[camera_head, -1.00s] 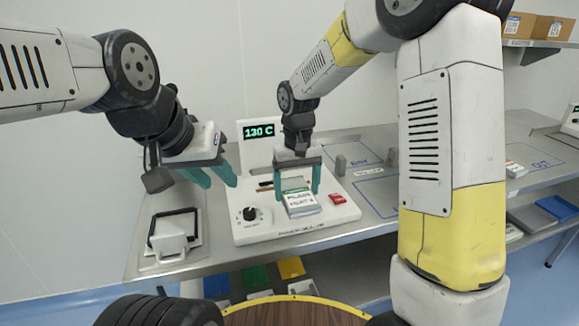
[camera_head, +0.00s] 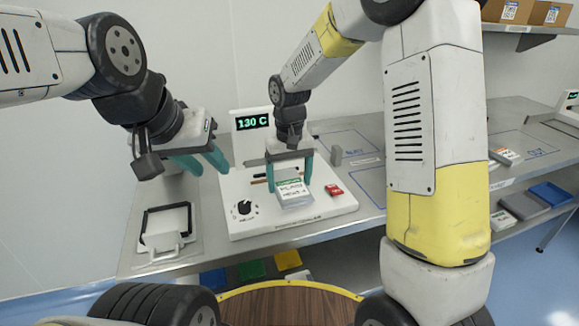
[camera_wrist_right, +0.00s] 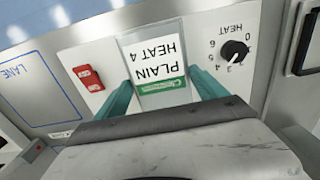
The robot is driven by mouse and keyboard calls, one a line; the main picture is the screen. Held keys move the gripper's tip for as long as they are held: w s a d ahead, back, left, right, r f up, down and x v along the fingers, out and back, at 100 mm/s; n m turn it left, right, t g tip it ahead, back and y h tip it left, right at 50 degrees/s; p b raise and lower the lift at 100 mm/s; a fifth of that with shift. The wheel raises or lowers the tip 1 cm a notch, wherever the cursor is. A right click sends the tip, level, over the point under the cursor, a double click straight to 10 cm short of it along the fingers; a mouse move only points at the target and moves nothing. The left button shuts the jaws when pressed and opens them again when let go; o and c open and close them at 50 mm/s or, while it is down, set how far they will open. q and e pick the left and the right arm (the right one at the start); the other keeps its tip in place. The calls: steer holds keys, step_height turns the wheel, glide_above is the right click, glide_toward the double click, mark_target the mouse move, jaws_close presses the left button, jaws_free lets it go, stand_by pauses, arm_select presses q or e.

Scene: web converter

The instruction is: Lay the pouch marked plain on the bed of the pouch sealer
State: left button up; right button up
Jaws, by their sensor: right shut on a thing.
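The white pouch (camera_head: 293,193) with a green band reads PLAIN HEAT 4 in the right wrist view (camera_wrist_right: 155,65). My right gripper (camera_head: 289,180) is shut on it, with one teal finger at each side. The pouch is over the bed of the white pouch sealer (camera_head: 262,222); I cannot tell whether it touches the bed. The sealer's display (camera_head: 252,122) reads 130 C. Its black heat dial (camera_wrist_right: 233,51) and red switch (camera_head: 333,190) flank the pouch. My left gripper (camera_head: 203,163) is open and empty, left of the sealer and above the bench.
A black-framed tray (camera_head: 166,228) with a white handled piece lies left of the sealer. Coloured bins (camera_head: 252,269) sit below the bench. My right arm blocks part of the bench.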

mark_target(284, 173)
steer(key=shift+w+a+f, duration=0.1)
steer(key=shift+w+f, duration=0.05)
steer(key=shift+f, duration=0.5)
steer(key=shift+w+f, duration=0.1)
steer(key=shift+f, duration=0.55)
steer(key=shift+w+a+f, duration=0.1)
steer(key=shift+w+a, duration=0.1)
steer(key=shift+w, duration=0.5)
steer(key=shift+w+a, duration=0.25)
steer(key=shift+w, duration=0.4)
steer(key=shift+w+a+f, duration=0.1)
steer(key=shift+w+a, duration=0.1)
steer(key=shift+w, duration=0.5)
steer(key=o, duration=1.4)
